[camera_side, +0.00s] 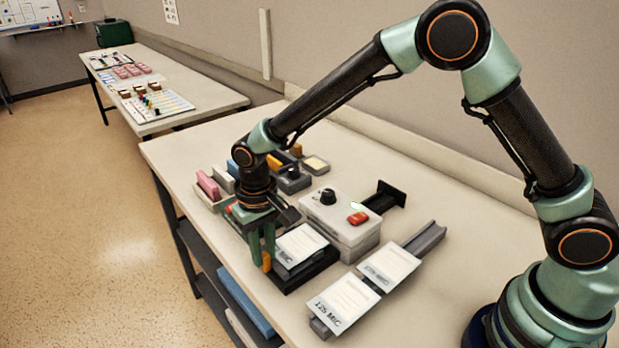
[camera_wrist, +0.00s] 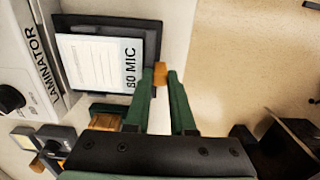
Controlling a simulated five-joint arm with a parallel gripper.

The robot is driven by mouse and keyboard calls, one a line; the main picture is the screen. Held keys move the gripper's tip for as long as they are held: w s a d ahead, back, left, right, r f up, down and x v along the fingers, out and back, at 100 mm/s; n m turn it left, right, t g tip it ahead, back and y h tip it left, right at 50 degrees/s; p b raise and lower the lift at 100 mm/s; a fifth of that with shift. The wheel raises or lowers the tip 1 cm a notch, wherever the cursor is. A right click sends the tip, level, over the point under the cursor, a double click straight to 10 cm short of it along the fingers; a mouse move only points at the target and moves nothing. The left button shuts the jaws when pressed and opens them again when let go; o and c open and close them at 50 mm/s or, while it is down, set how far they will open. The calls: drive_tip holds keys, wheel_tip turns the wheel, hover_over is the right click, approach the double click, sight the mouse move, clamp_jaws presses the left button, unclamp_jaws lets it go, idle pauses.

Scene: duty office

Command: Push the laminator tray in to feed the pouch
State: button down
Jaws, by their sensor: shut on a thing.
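The laminator (camera_side: 345,215) is a pale box with a black knob and a red switch; its lettered side shows in the wrist view (camera_wrist: 38,60). The black tray (camera_side: 292,284) sticks out at its front and also shows in the wrist view (camera_wrist: 140,24). A white pouch (camera_side: 300,243) marked 80 MIC lies on the tray, also seen in the wrist view (camera_wrist: 92,62). My gripper (camera_side: 264,258) points down at the tray's outer edge. Its green fingers (camera_wrist: 162,80) are shut on the small orange tray handle (camera_wrist: 160,70). The fingers hide part of the handle.
Two pouches (camera_side: 340,302) (camera_side: 388,267), one marked 125 MIC, lie on a grey rail at the table's front. A black outfeed piece (camera_side: 385,196) stands behind the laminator. Stationery boxes and pink blocks (camera_side: 208,184) crowd the left. Bare tabletop (camera_side: 440,205) lies at right.

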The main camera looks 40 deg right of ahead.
sight(279, 255)
drive_tip(key=d, duration=0.3)
drive_tip(key=shift+d, duration=0.15)
drive_tip(key=c, duration=0.8)
unclamp_jaws()
drive_tip(key=shift+o, duration=0.2)
drive_tip(key=shift+r, duration=0.1)
wheel_tip(279, 255, up, 12)
